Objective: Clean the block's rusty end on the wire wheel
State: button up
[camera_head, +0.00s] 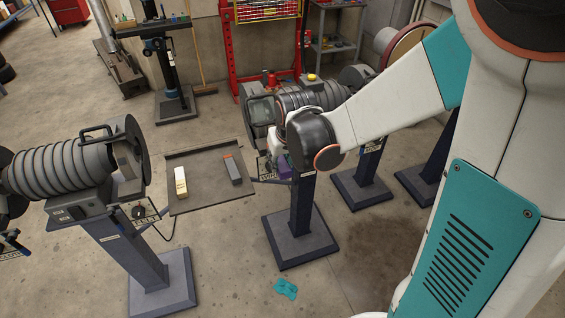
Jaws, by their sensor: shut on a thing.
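My gripper (281,159) is at the middle pedestal machine (303,97), in front of its left end and just below and left of my dark wrist. Little of it shows behind the wrist. It is shut on a small dark purplish piece, which I take to be the block (284,168). The block's rusty end cannot be made out. The sign under this machine is partly covered and seems to read "WIRE". The wire wheel is mostly hidden, so I cannot tell whether the block touches it.
A grey tray (211,200) left of the middle stand holds a cream bar (181,182) and a grey bar with a red end (232,169). Another pedestal machine (75,165) stands at the left. A teal cloth (286,288) lies on the floor. More stands are at the right.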

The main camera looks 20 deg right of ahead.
jog(key=w, duration=0.3)
jog(key=w+f+b, duration=0.1)
jog(key=w, duration=0.1)
jog(key=shift+w, duration=1.3)
jog(key=shift+w+r, duration=0.1)
jog(key=shift+w, duration=0.6)
dwell(0.9)
jog(key=shift+s, duration=0.15)
dwell(0.6)
jog(key=shift+b, duration=0.55)
dwell(3.3)
